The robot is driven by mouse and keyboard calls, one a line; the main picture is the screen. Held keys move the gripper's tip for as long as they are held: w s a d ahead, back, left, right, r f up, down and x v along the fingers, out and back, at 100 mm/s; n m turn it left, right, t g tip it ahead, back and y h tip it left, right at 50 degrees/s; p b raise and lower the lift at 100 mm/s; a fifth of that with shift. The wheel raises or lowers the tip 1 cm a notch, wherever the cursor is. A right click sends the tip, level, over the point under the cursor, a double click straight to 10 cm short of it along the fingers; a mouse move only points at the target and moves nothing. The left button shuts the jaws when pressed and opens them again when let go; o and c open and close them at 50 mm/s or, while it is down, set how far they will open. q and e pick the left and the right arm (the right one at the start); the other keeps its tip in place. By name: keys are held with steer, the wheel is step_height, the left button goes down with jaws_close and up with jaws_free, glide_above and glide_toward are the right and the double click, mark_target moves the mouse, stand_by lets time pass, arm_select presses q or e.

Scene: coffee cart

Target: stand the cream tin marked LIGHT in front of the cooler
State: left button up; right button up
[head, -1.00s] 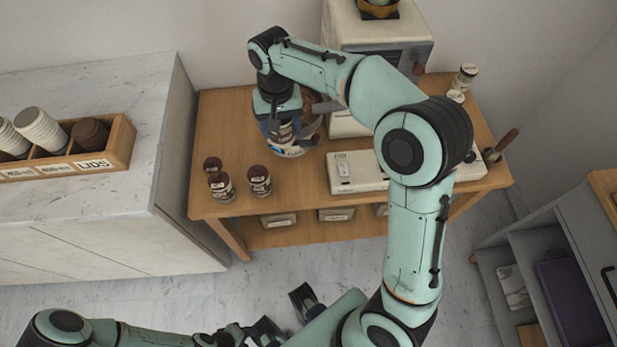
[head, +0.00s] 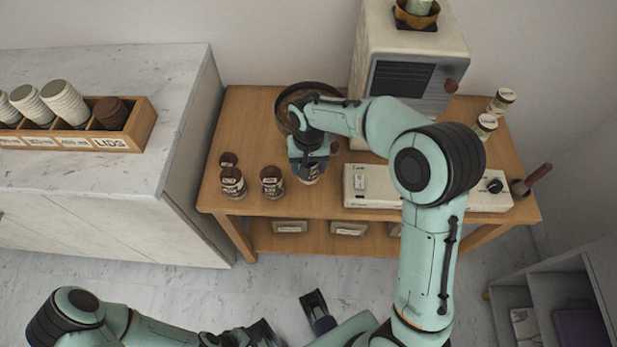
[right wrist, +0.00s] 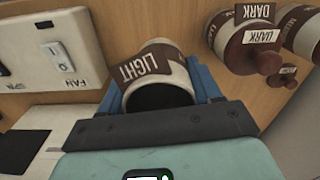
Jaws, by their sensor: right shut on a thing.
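The cream tin marked LIGHT (right wrist: 158,66) is between the fingers of my right gripper (right wrist: 165,90), which is shut on it. In the head view my right gripper (head: 310,168) points down at the table just in front of the round dark-rimmed pan, which looks like the cooler (head: 283,112). The tin's lower part (head: 312,178) shows below the fingers. I cannot tell whether its base touches the table. My left gripper (head: 262,333) is low at the bottom edge, away from the table; its jaws are unclear.
A DARK tin (right wrist: 242,45) and other brown-lidded tins (head: 272,183) stand left of the held tin in the head view. A white switch panel (head: 375,190) lies close on its right. The machine (head: 415,50) stands behind. The table front between tins and panel is narrow.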

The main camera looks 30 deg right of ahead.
steer(key=shift+f+b, duration=0.3)
steer(key=shift+f, duration=2.65)
steer(key=o, duration=1.3)
steer(key=shift+f, duration=0.15)
steer(key=shift+c, duration=0.2)
step_height(320, 180, up, 12)
steer(key=p, duration=0.1)
steer(key=shift+r, duration=0.2)
